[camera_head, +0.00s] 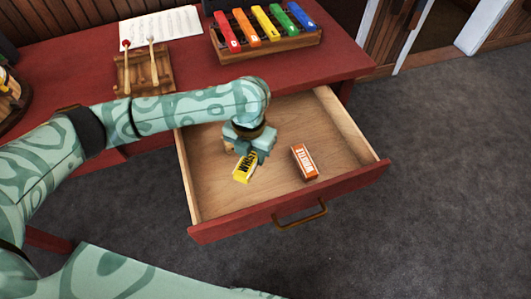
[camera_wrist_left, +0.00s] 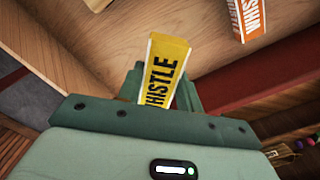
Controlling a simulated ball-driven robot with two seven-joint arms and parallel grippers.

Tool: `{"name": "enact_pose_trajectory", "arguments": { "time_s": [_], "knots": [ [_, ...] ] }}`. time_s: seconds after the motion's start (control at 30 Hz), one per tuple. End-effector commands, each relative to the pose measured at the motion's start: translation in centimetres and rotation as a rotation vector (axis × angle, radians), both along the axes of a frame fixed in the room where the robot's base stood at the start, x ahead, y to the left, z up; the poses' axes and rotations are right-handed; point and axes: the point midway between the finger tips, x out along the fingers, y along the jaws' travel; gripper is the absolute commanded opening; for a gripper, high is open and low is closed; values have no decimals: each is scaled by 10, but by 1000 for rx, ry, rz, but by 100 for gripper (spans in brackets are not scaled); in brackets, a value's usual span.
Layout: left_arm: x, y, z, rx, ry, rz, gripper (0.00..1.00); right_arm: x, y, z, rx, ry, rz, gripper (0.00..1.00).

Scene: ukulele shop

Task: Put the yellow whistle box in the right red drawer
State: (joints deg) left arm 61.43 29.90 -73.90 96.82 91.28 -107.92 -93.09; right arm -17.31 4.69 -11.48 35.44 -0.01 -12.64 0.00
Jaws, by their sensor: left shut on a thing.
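The yellow whistle box (camera_head: 243,168) is inside the open red drawer (camera_head: 270,217), near the middle of its light wooden floor. My left gripper (camera_head: 247,150) reaches down into the drawer and is shut on the yellow box. In the left wrist view the yellow box (camera_wrist_left: 165,70) sticks out from between the fingers (camera_wrist_left: 168,92), its black lettering facing the camera. I cannot tell whether the box touches the drawer floor. My right gripper is not in view.
An orange whistle box (camera_head: 304,161) lies in the drawer to the right; it also shows in the left wrist view (camera_wrist_left: 246,18). On the red desk (camera_head: 330,65) are a colourful xylophone (camera_head: 265,45), two mallets on a wooden stand (camera_head: 140,75) and sheet music (camera_head: 160,27).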

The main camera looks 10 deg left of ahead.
Motion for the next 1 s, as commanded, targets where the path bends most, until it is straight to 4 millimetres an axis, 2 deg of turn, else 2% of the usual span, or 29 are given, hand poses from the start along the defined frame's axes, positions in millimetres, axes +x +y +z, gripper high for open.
{"name": "enact_pose_trajectory", "arguments": {
  "time_s": [0.2, 0.37, 0.57, 0.97, 1.0],
  "knots": [
    [-1, 0, -44, 0, 8, -20, 14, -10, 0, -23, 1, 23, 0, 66],
    [-1, 0, -62, 1, 5, -20, 14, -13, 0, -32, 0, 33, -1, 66],
    [-1, 0, -99, 0, 8, -18, 14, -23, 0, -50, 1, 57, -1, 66],
    [0, 1, -102, 2, 1, -17, 14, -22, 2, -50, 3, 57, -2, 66],
    [0, 1, -103, 2, 1, -17, 38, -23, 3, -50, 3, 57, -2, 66]
  ]
}}
